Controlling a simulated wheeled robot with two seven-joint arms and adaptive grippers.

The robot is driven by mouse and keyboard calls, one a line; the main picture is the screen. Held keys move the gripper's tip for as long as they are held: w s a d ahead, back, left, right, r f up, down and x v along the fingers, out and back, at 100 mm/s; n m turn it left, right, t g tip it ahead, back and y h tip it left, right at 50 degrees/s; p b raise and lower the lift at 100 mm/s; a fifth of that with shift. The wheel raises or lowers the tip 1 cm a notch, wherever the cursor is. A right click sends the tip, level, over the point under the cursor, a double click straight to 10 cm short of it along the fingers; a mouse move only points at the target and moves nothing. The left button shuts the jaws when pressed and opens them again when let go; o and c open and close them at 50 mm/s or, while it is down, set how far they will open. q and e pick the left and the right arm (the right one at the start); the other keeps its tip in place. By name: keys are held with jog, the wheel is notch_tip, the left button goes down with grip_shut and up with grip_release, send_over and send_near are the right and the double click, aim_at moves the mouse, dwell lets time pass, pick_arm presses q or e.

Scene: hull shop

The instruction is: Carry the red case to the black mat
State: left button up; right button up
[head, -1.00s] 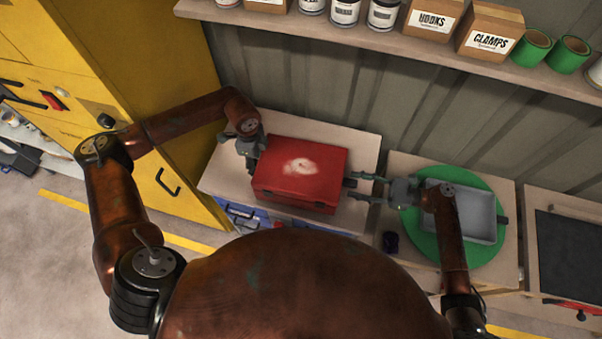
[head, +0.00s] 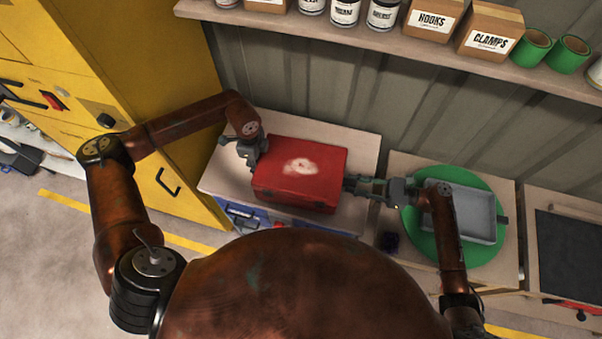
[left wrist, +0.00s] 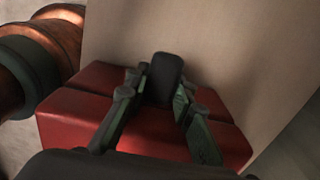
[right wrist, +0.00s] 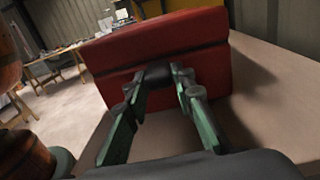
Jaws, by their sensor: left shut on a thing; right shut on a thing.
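The red case (head: 300,172) sits closed on the left wooden bench, with a pale worn patch on its lid. It also shows in the left wrist view (left wrist: 75,120) and the right wrist view (right wrist: 160,50). My left gripper (head: 252,160) is at its left side, shut on a dark side handle (left wrist: 163,78). My right gripper (head: 352,185) is at its right side, shut on the other dark handle (right wrist: 157,75). The black mat (head: 570,255) lies on the right bench, apart from the case and partly cut off by the picture edge.
A green round mat (head: 412,228) with a grey tray (head: 470,212) on it lies on the middle bench, between case and black mat. A shelf (head: 400,45) with boxes and tins runs above. A yellow cabinet (head: 150,90) stands at left.

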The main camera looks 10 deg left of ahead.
pick_arm(q)
grip_shut()
pick_arm(e)
grip_shut()
pick_arm(q)
jog(key=shift+w+r, duration=0.1)
pick_arm(e)
jog(key=shift+r, duration=0.1)
pick_arm(q)
jog(key=shift+r, duration=0.1)
pick_arm(e)
jog(key=shift+w+r, duration=0.1)
